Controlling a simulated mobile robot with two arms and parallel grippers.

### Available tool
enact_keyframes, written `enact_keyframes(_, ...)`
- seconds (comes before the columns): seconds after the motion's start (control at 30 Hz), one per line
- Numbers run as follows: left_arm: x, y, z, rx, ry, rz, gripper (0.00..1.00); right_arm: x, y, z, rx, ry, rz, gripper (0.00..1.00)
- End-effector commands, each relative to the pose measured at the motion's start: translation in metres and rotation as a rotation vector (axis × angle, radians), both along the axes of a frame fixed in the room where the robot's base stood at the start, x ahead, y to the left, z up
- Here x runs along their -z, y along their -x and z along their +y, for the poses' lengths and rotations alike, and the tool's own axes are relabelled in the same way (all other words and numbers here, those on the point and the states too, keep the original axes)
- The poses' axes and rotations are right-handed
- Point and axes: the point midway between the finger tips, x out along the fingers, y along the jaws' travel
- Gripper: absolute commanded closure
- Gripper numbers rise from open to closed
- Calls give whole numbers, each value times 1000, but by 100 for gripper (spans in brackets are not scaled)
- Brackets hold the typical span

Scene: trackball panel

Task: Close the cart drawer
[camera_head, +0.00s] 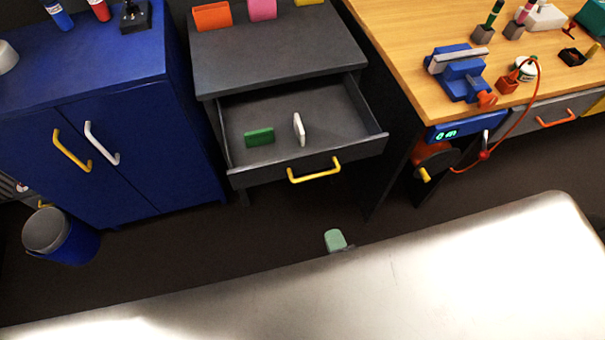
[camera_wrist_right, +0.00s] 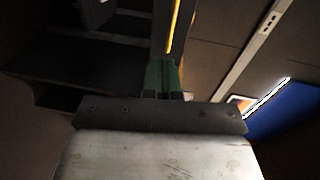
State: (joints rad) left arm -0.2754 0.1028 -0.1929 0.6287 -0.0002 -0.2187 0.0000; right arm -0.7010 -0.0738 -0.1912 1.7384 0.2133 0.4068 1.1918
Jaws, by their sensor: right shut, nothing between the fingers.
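The dark grey cart (camera_head: 280,55) has its drawer (camera_head: 352,152) pulled out toward me. The drawer front carries a yellow handle (camera_head: 315,173). A green item (camera_head: 260,137) and a white item (camera_head: 299,129) stand inside it. My right gripper (camera_head: 335,238) shows as a pale green tip below the drawer front, apart from the handle in the picture. In the right wrist view its green fingers (camera_wrist_right: 162,76) are together and empty, with a yellow bar (camera_wrist_right: 174,25) beyond them that looks like the handle. My left gripper is not in view.
A blue cabinet (camera_head: 150,160) stands left of the cart, with a blue bin (camera_head: 65,240) before it. A wooden workbench (camera_head: 400,40) with a blue vise (camera_head: 460,75) stands at the right. Dark floor is clear in front of the drawer.

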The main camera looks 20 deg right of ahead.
Motion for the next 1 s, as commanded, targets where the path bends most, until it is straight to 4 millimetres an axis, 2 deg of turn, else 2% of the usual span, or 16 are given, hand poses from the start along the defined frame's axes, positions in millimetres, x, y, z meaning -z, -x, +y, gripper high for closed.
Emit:
enact_keyframes(0.17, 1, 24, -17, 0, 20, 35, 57, -4, -15, -1, 9, -18, -15, 100)
enact_keyframes(0.33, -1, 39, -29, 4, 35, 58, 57, 0, -49, 1, 9, -16, -18, 100)
enact_keyframes(0.47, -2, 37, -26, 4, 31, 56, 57, 4, -77, 2, 8, -15, -16, 100)
enact_keyframes(0.6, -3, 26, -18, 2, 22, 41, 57, 8, -105, 3, 7, -16, -14, 100)
enact_keyframes(0.7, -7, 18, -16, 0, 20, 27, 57, 3, -119, 3, 7, -14, -12, 100)
enact_keyframes(0.83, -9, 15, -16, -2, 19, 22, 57, 1, -133, 4, 7, -14, -12, 100)
enact_keyframes(1.0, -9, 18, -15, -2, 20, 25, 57, 1, -139, 4, 6, -13, -10, 100)
